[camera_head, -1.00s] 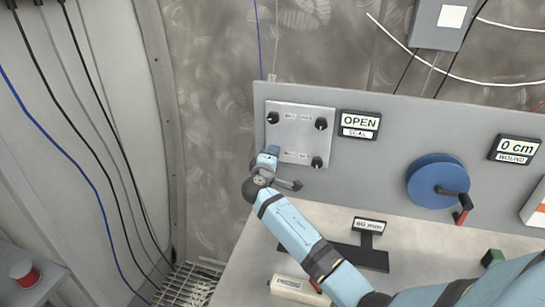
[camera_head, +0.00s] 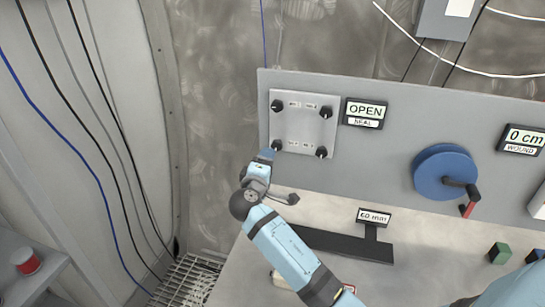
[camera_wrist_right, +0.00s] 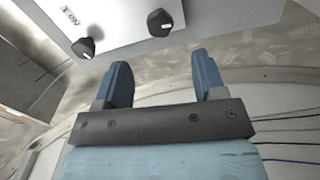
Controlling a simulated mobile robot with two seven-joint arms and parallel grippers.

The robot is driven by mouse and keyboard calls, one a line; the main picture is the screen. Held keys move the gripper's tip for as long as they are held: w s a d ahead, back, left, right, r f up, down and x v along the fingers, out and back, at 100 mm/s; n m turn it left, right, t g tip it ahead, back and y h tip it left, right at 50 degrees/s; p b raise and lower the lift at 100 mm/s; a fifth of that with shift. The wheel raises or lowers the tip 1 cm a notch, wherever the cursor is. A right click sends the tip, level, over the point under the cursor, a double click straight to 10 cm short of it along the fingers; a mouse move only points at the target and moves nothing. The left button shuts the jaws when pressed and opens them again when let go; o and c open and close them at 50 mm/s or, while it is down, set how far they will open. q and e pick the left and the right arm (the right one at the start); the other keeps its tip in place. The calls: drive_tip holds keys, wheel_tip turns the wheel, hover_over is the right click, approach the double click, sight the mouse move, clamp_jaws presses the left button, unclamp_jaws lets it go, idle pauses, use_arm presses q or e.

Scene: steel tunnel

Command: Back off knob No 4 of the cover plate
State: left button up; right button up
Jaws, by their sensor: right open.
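The cover plate (camera_head: 302,124) is a pale square on the grey panel with black knobs at its corners: upper left (camera_head: 277,106), upper right (camera_head: 326,112), lower left (camera_head: 276,145) and lower right (camera_head: 321,152). The small labels are too blurred to tell which is No 4. My right gripper (camera_head: 267,155) is just below the lower left knob. In the right wrist view its blue fingers (camera_wrist_right: 161,65) are open with nothing between them. Two knobs, one left (camera_wrist_right: 84,47) and one near the middle (camera_wrist_right: 160,23), lie beyond the fingertips. My left gripper is not in view.
An OPEN / SEAL sign (camera_head: 364,112) is right of the plate. A blue reel (camera_head: 441,172) with a red-handled crank and a 0 cm sign (camera_head: 522,139) are further right. A 60 mm sign (camera_head: 374,217) stands on the bench below. Cables hang on the left wall.

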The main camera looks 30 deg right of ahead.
drive_tip(key=shift+v, duration=2)
